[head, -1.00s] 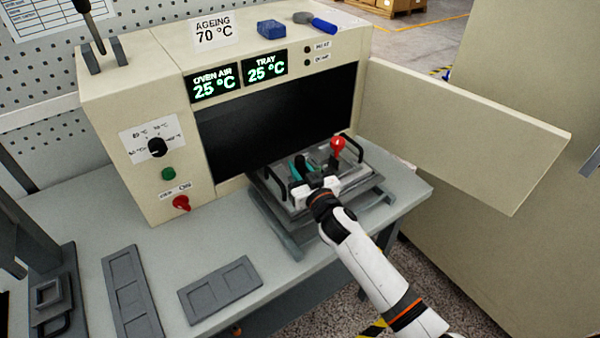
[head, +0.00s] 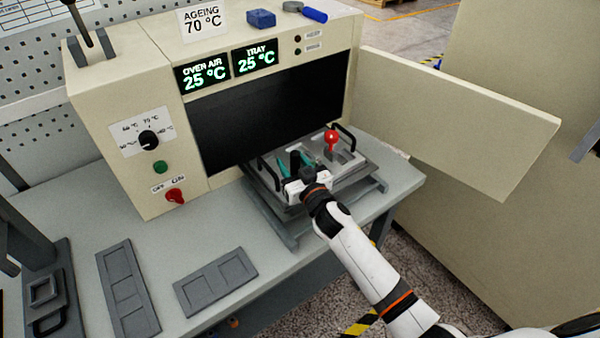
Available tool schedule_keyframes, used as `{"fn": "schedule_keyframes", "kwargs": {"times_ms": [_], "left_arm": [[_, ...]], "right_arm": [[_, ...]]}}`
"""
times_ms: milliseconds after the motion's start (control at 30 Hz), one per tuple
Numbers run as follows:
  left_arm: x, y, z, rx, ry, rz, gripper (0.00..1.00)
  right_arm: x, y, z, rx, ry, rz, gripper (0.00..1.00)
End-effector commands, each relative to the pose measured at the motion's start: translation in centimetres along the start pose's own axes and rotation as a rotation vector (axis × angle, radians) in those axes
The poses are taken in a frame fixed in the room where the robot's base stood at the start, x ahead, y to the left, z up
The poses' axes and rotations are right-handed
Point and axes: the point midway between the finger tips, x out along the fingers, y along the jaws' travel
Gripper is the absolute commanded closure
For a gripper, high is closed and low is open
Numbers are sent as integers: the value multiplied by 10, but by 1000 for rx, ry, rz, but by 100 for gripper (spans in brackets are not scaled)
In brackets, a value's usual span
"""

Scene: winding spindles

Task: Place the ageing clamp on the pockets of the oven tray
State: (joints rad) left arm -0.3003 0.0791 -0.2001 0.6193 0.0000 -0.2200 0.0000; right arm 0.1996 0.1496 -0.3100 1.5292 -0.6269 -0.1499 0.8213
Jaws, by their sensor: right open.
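The oven tray (head: 362,172) is a grey plate with black handles, pulled out in front of the dark oven opening. A red ball knob (head: 331,137) on a short dark stem stands on its right part, seemingly the ageing clamp's; its body is hard to make out. My right gripper (head: 296,163) is over the tray's left-middle part, left of the red knob and apart from it. Its teal-edged fingers are spread, and I see nothing clearly held between them. The white gripper body hides the tray's near pockets. My left gripper is out of view.
The cream oven (head: 125,90) stands behind, its door (head: 455,110) swung open to the right. Two flat grey pocketed plates (head: 215,283) (head: 128,292) lie on the bench, with a dark fixture (head: 48,290) at far left. Bare bench lies between plates and oven.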

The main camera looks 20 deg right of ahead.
Motion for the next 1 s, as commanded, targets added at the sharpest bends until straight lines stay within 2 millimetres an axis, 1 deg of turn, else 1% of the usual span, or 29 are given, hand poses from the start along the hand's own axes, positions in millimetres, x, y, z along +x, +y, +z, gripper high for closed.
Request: {"fn": "schedule_keyframes", "kwargs": {"times_ms": [33, 167, 400, 500, 600, 700, 1000], "left_arm": [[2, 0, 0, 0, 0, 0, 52], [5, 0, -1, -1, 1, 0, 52], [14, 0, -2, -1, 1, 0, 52], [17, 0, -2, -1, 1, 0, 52], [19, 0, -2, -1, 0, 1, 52], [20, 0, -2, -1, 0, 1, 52], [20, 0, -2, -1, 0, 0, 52]], "right_arm": [[-6, -1, -3, -1, 2, -1, 55], [-30, 0, -3, -1, 2, 1, 55], [-82, 0, -4, 0, 3, 0, 55], [-99, 0, -4, 1, 4, 0, 55], [-110, 0, -3, 0, 3, 0, 55], [-116, 0, -2, 0, 3, 0, 55], [-118, 0, -1, 0, 2, 0, 55]]}}
